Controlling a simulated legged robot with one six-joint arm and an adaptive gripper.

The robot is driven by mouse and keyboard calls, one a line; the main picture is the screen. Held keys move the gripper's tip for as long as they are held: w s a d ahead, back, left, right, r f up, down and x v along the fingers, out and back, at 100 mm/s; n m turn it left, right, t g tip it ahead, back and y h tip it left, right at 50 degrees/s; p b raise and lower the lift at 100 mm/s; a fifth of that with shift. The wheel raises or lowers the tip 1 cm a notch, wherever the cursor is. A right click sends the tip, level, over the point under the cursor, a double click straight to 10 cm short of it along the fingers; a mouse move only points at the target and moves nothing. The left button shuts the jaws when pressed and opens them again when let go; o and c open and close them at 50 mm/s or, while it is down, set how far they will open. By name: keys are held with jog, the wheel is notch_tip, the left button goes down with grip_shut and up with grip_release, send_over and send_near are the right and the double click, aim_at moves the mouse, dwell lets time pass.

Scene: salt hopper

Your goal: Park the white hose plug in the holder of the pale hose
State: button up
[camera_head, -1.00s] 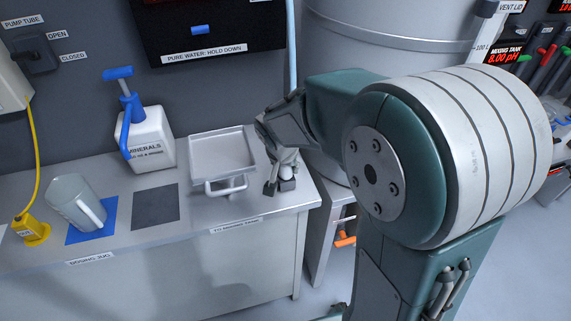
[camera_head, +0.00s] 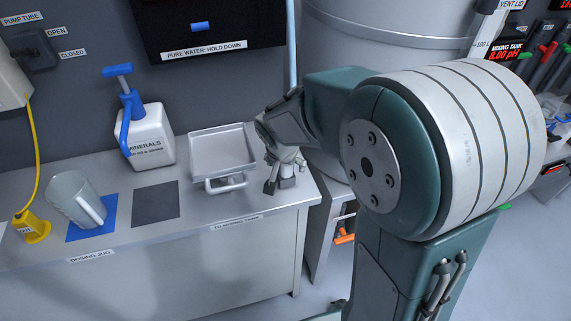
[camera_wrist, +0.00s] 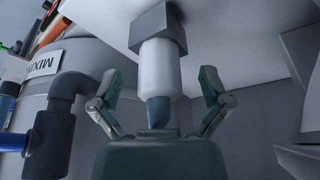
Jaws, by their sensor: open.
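The white hose plug (camera_wrist: 159,68) sits with one end in a dark grey square holder (camera_wrist: 158,27) in the wrist view. A pale blue-grey hose end (camera_wrist: 158,112) leaves its other end, towards my palm. My gripper (camera_wrist: 160,88) is open, with one finger on each side of the plug and a visible gap on both sides. In the head view my gripper (camera_head: 284,180) is at the right end of the bench, and the grey holder (camera_head: 287,184) shows just below it. The pale hose (camera_head: 291,45) hangs down behind my arm there.
A grey tray (camera_head: 222,150) with a front handle stands just left of my gripper. A minerals bottle (camera_head: 150,140), a jug (camera_head: 72,200) and a yellow plug (camera_head: 32,230) are farther left. The big tank (camera_head: 390,35) is close behind my arm.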

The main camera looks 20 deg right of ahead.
jog(key=shift+r, duration=0.1)
dwell(0.5)
jog(key=shift+v, duration=2.95)
jog(key=v, duration=1.2)
jog(key=shift+s, duration=0.15)
jog(key=s+d+f+n+t+y, duration=0.1)
jog(key=s+n, duration=0.2)
jog(key=s, duration=0.4)
jog(key=s+d+f+n+t+y, duration=0.1)
jog(key=s+d+f+n, duration=0.1)
jog(key=s, duration=0.6)
jog(key=shift+f+n, duration=0.3)
jog(key=shift+n, duration=0.3)
jog(key=shift+s, duration=0.15)
